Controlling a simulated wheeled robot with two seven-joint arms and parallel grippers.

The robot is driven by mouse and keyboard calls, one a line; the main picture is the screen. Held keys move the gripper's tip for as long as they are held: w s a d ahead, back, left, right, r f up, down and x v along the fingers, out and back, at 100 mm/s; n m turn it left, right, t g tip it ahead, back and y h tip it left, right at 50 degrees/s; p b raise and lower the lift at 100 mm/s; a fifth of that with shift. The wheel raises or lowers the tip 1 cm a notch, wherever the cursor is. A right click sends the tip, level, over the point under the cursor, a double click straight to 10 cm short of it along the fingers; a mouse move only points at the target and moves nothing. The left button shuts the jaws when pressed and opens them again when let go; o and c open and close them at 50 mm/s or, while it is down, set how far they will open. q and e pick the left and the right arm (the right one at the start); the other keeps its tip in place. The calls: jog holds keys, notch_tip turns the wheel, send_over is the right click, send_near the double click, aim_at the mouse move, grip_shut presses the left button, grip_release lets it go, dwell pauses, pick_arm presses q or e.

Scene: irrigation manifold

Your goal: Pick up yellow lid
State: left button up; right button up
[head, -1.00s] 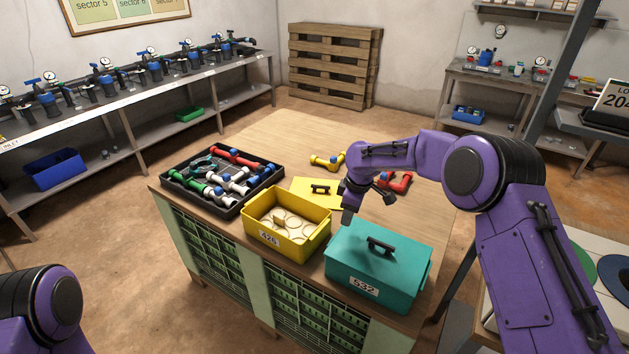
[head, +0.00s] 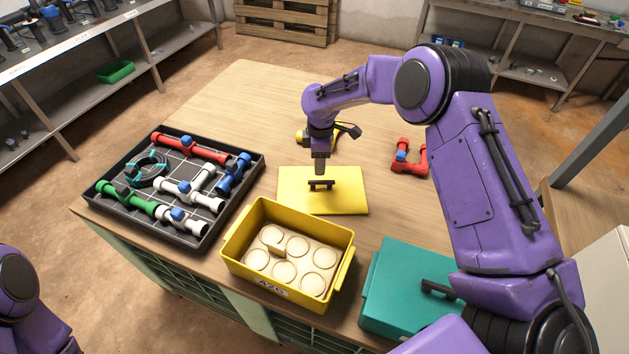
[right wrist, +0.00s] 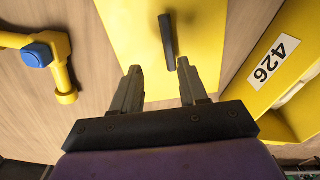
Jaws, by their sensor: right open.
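The yellow lid (head: 338,203) lies flat on the wooden table behind the open yellow box, with a dark bar handle (head: 321,184) on top. My right gripper (head: 320,168) is right above the lid, close to its handle. In the right wrist view my right gripper (right wrist: 160,72) is open and empty, its two fingers pointing at the yellow lid (right wrist: 130,30). The handle (right wrist: 167,40) shows just beyond the fingertips, not between them. My left gripper is out of view; only part of my left arm shows at the lower left.
The yellow box (head: 338,282) has round recesses inside. A teal lidded box (head: 388,300) stands to its right. A black tray (head: 200,238) of pipe fittings is at left. A red pipe piece (head: 421,160) and a yellow one (right wrist: 62,75) lie near the lid. The far table is clear.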

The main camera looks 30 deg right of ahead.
aim_at(320, 181)
jog(key=s+f, duration=0.1)
jog(key=s+p, duration=0.1)
jog(key=s, duration=0.1)
jog(key=shift+a+f, duration=0.15)
jog(key=shift+f, duration=0.2)
jog(key=f, duration=0.1)
jog(key=w+f, duration=0.1)
jog(key=f, duration=0.1)
jog(key=w+f+p, duration=0.1)
jog(key=f, duration=0.1)
jog(key=shift+w+f, duration=0.15)
jog(key=shift+s, duration=0.2)
jog(key=shift+s+r, duration=0.25)
jog(key=shift+r, duration=0.15)
jog(key=c, duration=0.5)
jog(key=shift+s+r, duration=0.1)
grip_shut()
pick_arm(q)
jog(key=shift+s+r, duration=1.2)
pick_arm(e)
jog(key=shift+w, duration=0.2)
